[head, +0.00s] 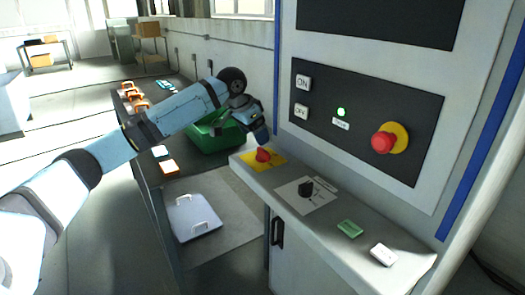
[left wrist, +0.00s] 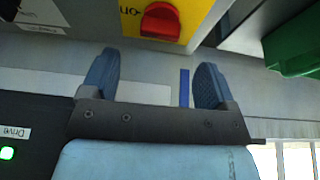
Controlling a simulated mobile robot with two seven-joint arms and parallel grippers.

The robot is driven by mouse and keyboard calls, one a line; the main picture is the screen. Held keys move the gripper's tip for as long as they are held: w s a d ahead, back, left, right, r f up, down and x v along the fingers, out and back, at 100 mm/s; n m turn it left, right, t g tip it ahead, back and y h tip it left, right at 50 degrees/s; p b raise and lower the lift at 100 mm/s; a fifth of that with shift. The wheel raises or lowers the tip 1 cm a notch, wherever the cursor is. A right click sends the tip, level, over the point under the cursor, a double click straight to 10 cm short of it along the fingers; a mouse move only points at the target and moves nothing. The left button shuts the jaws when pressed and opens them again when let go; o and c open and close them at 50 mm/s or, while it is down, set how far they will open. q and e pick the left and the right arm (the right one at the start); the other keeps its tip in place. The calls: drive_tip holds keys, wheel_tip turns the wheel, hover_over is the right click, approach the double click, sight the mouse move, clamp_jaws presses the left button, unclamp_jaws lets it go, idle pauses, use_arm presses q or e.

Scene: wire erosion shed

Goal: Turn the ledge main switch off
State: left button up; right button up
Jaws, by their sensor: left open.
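The ledge main switch is a red rotary knob (head: 263,155) on a yellow plate (head: 277,161) at the far end of the grey ledge. In the left wrist view the red knob (left wrist: 160,20) is at the top, with the lettering "ON" beside it on the yellow plate (left wrist: 198,12). The handle's exact setting is hard to tell. My left gripper (head: 262,136) is just above and behind the knob, apart from it. Its blue fingers (left wrist: 155,82) are spread and empty in the left wrist view. My right gripper is out of view.
The upright panel carries a red emergency button (head: 383,141) and a lit green lamp (head: 341,112). A green bin (head: 213,138) stands behind.

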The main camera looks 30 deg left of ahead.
sight(262, 150)
use_arm(q)
drive_tip(key=x, duration=0.7)
drive_tip(key=shift+w+f+b, duration=0.1)
drive_tip(key=shift+b, duration=0.25)
drive_tip(key=c, duration=0.9)
